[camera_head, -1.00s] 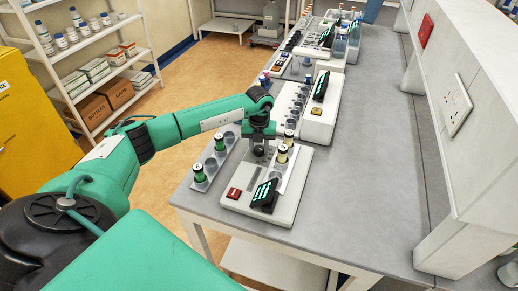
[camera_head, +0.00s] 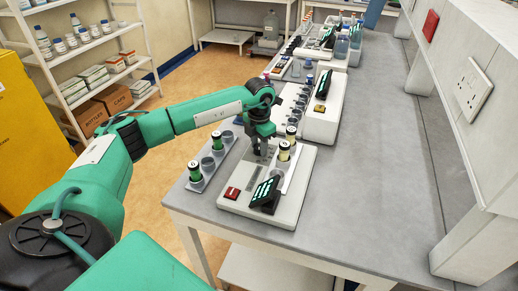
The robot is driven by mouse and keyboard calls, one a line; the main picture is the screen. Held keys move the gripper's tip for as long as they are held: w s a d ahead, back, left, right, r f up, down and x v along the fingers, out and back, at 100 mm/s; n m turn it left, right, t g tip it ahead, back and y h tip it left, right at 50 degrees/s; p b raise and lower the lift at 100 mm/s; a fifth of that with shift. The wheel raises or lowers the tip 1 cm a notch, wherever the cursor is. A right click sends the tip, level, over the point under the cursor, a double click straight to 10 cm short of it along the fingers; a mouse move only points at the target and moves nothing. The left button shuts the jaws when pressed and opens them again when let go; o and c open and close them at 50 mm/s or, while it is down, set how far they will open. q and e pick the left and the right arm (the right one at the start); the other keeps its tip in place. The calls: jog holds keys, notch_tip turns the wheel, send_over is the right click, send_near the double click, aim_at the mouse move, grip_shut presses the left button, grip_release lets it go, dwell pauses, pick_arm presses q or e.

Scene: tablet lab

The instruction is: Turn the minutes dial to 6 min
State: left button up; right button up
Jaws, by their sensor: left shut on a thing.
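The near white instrument (camera_head: 290,215) sits at the table's front left, with a red button (camera_head: 232,193) and a tilted black display (camera_head: 266,192) lit green. My left gripper (camera_head: 263,152) points down over its rear left part. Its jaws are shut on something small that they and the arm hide. I cannot make out the minutes dial or its setting. My right gripper is not in view.
A grey rack (camera_head: 211,171) with green vials (camera_head: 194,171) stands left of the instrument. A second instrument (camera_head: 322,124) is behind. The table's right side (camera_head: 390,190) is clear.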

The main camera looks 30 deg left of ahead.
pick_arm(q)
jog(key=shift+r+m+b, duration=0.1)
jog(key=shift+m+b, duration=0.2)
jog(key=shift+m, duration=0.3)
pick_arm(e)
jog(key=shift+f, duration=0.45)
pick_arm(q)
jog(key=o, duration=1)
jog(key=shift+c, duration=0.2)
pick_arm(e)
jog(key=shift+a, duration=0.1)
pick_arm(q)
notch_tip(320, 180, up, 8)
jog(key=shift+w+r+b, duration=0.1)
jog(key=shift+b, duration=0.9)
notch_tip(320, 180, up, 4)
send_over(259, 146)
jog(key=shift+d+r+b, duration=0.1)
jog(key=shift+r+b, duration=0.25)
jog(key=shift+r, duration=0.4)
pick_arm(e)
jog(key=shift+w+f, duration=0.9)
